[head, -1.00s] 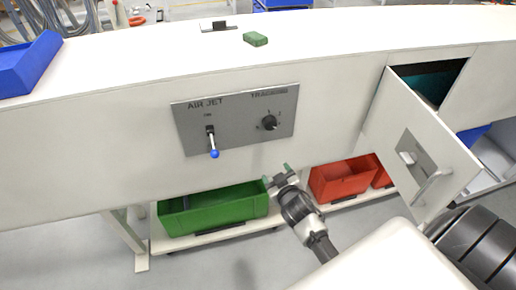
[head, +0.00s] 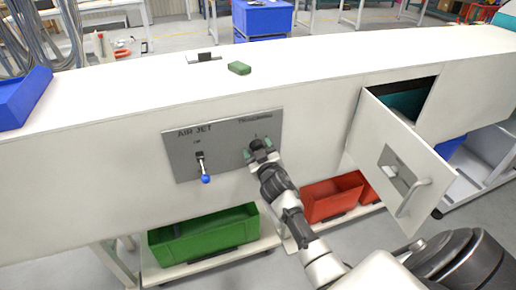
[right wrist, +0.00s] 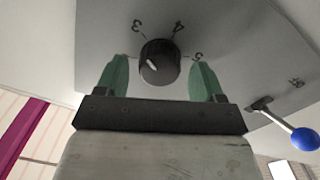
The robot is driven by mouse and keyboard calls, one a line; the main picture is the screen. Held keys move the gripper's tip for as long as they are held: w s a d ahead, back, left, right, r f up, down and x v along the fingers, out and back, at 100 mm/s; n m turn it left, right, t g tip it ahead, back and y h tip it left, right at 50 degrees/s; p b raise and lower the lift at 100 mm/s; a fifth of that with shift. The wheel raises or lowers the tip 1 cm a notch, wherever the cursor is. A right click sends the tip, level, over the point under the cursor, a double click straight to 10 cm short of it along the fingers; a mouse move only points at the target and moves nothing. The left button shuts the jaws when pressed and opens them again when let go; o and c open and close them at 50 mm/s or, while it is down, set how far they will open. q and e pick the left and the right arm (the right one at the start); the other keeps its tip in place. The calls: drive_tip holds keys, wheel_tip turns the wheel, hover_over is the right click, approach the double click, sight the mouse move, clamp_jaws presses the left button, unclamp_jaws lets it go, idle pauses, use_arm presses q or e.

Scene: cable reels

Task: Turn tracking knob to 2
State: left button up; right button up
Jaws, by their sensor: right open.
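The tracking knob (right wrist: 160,62) is round and black, on the grey control panel (head: 215,148). In the right wrist view it sits between the two green fingertips of my right gripper (right wrist: 159,80), with a visible gap on each side. A white mark shows on the left of its face, and numerals are printed around it; I cannot surely tell which one the mark indicates. In the head view my right gripper (head: 259,150) is in front of the knob and hides it. It is open. My left gripper is not in view.
The air jet lever (head: 203,167) with a blue tip is left of the knob and also shows in the right wrist view (right wrist: 303,140). An open cabinet door (head: 396,165) juts out at right. Green (head: 205,238) and red (head: 325,200) bins stand below. A green block (head: 239,68) lies on top.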

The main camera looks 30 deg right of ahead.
drive_tip(key=shift+w+d, duration=0.1)
drive_tip(key=shift+w, duration=0.2)
drive_tip(key=c, duration=0.9)
drive_tip(key=shift+c, duration=0.2)
